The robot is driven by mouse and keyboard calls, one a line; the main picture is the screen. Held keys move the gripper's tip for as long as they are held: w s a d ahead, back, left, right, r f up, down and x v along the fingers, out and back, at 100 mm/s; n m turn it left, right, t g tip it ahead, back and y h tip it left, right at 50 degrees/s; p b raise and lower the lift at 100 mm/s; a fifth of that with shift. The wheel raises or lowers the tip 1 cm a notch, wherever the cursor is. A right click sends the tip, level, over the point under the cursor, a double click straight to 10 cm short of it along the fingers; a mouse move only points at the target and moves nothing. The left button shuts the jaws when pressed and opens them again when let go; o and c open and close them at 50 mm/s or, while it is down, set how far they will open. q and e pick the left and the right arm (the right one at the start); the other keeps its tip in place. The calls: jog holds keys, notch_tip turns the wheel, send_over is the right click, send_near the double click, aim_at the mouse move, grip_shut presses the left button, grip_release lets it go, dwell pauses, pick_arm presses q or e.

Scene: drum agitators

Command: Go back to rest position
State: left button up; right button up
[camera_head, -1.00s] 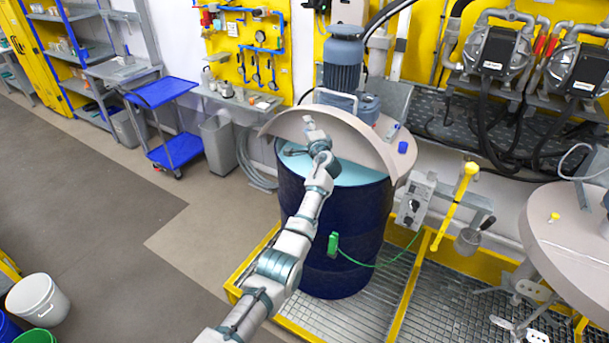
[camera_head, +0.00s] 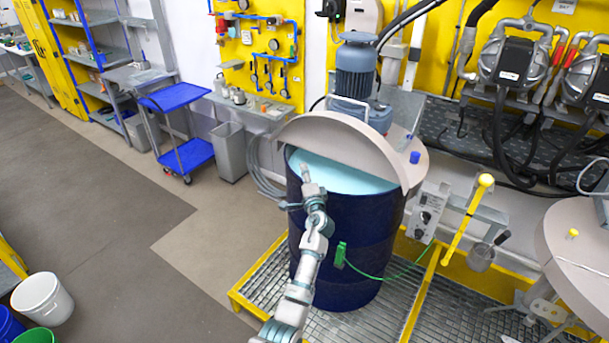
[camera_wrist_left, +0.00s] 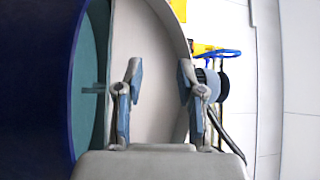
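My left gripper (camera_head: 306,178) is in front of the rim of a dark blue drum (camera_head: 372,240), at its upper left side in the head view. In the left wrist view the two fingers (camera_wrist_left: 158,92) are spread apart with nothing between them. A raised beige lid (camera_head: 345,138) stands over the back of the drum. Light blue contents show inside below it. The lid also shows in the left wrist view (camera_wrist_left: 153,40) beyond the fingers. My right gripper does not show.
A grey-blue motor (camera_head: 355,70) stands behind the lid. A control box (camera_head: 427,210) and a yellow lever (camera_head: 468,220) are right of the drum. A green clamp (camera_head: 340,256) with a cable hangs on the drum. Open floor (camera_head: 150,225) lies to the left.

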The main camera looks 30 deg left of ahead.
pick_arm(q)
jog(key=shift+d+r, duration=0.2)
jog(key=shift+d, duration=0.4)
jog(key=s+d+f+m+g+h, duration=0.1)
jog(key=s+d+f+h, duration=0.15)
jog(key=f, duration=1.25)
jog(key=s+d+f+g+h, duration=0.1)
jog(key=s+d+f+h, duration=0.2)
jog(key=f, duration=1.3)
jog(key=s+d+f+g+h, duration=0.25)
jog(key=s+f, duration=0.45)
jog(key=f, duration=0.5)
jog(key=s+d+f+g+h, duration=0.25)
jog(key=s+f, duration=0.45)
jog(key=f, duration=0.4)
jog(key=s+d+f+n+g+h, duration=0.1)
jog(key=s+d+f+n+g, duration=0.1)
jog(key=s+f, duration=0.8)
jog(key=s+d+f+n+g, duration=0.15)
jog(key=s+f, duration=0.45)
jog(key=s, duration=0.7)
jog(key=s+d+f+n+g, duration=0.1)
jog(key=s+f, duration=0.2)
jog(key=s, duration=1)
jog(key=s+d+f+n+g+h, duration=0.1)
jog(key=s+f+n+g, duration=0.1)
jog(key=s, duration=1.2)
jog(key=shift+s+f, duration=0.2)
jog(key=shift+f, duration=0.2)
